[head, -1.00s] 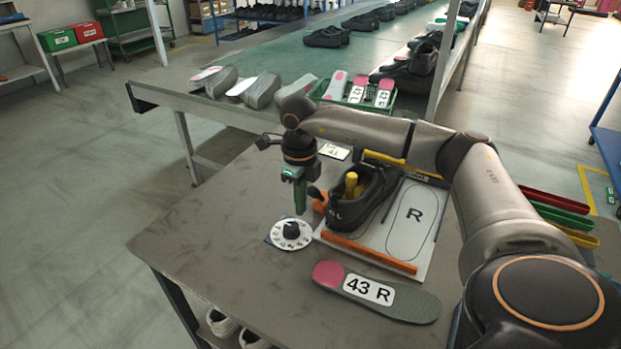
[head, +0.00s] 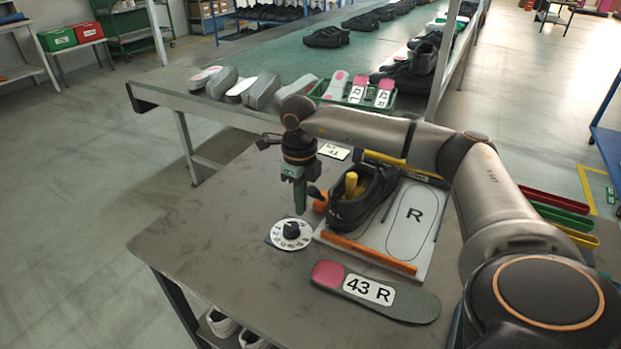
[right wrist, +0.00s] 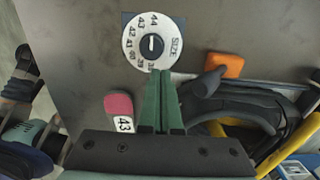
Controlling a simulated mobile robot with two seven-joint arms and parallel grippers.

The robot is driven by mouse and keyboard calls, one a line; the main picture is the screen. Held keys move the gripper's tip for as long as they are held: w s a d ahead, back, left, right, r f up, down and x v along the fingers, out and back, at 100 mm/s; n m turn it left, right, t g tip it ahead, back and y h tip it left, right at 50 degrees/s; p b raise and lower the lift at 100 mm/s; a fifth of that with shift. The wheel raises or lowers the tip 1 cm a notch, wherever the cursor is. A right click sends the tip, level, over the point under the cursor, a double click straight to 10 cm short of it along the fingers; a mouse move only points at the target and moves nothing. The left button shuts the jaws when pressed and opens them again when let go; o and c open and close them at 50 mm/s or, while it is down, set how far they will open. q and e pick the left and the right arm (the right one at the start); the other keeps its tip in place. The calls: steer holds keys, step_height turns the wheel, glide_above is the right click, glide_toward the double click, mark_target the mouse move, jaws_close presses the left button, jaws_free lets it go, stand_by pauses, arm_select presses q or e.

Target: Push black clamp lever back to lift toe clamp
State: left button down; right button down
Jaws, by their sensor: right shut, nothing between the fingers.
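The black clamp lever (head: 314,193) stands beside an orange block (head: 320,204) at the near-left end of the dark shoe (head: 352,212). In the right wrist view the lever (right wrist: 205,82) lies just right of my fingers, with the orange block (right wrist: 226,65) beyond it. My right gripper (head: 300,212) points down, green fingers together and empty, left of the lever; in the right wrist view its fingertips (right wrist: 161,73) show apart from the lever. A yellow part (head: 350,184) stands in the shoe's opening. I cannot clearly make out the toe clamp. My left gripper is out of view.
A white size dial (head: 291,234) lies close below the right gripper. An orange bar (head: 368,252) edges the board marked R (head: 413,215). An insole marked 43 R (head: 375,292) lies in front. The table's left part (head: 200,240) is clear.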

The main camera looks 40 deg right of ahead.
mark_target(317, 195)
stand_by(0.5)
steer(key=shift+w+d, duration=0.2)
steer(key=shift+d, duration=0.5)
steer(key=shift+w+d, duration=0.2)
steer(key=shift+d, duration=0.9)
